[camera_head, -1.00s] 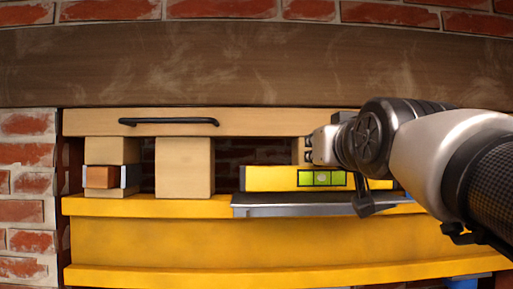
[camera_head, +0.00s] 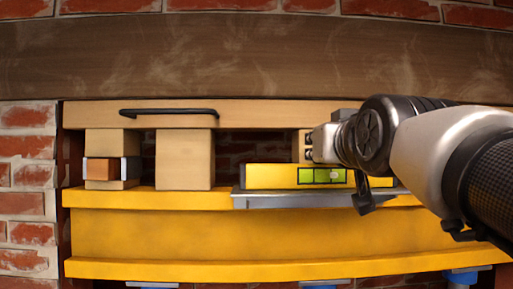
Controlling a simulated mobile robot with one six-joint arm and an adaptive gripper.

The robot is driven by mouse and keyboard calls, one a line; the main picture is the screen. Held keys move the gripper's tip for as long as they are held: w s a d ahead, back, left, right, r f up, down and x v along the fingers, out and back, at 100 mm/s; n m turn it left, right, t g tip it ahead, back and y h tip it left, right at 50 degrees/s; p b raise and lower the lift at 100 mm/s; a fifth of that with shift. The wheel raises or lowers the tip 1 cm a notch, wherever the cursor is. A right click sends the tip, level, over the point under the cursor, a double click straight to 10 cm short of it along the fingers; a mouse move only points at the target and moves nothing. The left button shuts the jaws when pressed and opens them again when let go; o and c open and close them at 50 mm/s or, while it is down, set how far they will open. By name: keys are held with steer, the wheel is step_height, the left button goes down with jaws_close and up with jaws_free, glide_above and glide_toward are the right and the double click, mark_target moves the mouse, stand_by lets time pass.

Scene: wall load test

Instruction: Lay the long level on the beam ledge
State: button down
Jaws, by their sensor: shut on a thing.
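The long level is a yellow bar (camera_head: 270,177) with a green vial window, lying level from left to right. My gripper (camera_head: 362,190) is at its right part, shut on it; the arm hides most of the jaws and the level's right end. A yellow beam (camera_head: 250,232) runs across below, and its top flange forms the ledge (camera_head: 150,200). A grey metal strip (camera_head: 300,201) runs under the level's front, overlapping the beam's top edge in the picture. I cannot tell whether the level touches the ledge.
Wooden blocks (camera_head: 184,160) stand on the ledge at left, one with a brown block (camera_head: 101,169) before it. A wooden board with a black handle (camera_head: 168,113) spans above them. A dark wooden beam (camera_head: 200,65) crosses the top. Blue items (camera_head: 465,276) show at the bottom edge.

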steer(key=c, duration=1.4)
jaws_free()
steer(key=shift+f, duration=0.1)
steer(key=shift+s, duration=0.15)
steer(key=s, duration=1.2)
step_height(320, 180, down, 38)
steer(key=s+g+b, duration=0.2)
steer(key=g+b, duration=0.4)
steer(key=b, duration=0.9)
steer(key=s+f+g+b, duration=0.2)
steer(key=s+f+b, duration=0.2)
steer(key=f, duration=0.9)
steer(key=s+f+g+b, duration=0.2)
steer(key=s+f+b, duration=0.3)
steer(key=f, duration=0.8)
steer(key=s+f+g+b, duration=0.3)
steer(key=f+b, duration=0.3)
steer(key=f, duration=0.7)
steer(key=shift+s, duration=0.65)
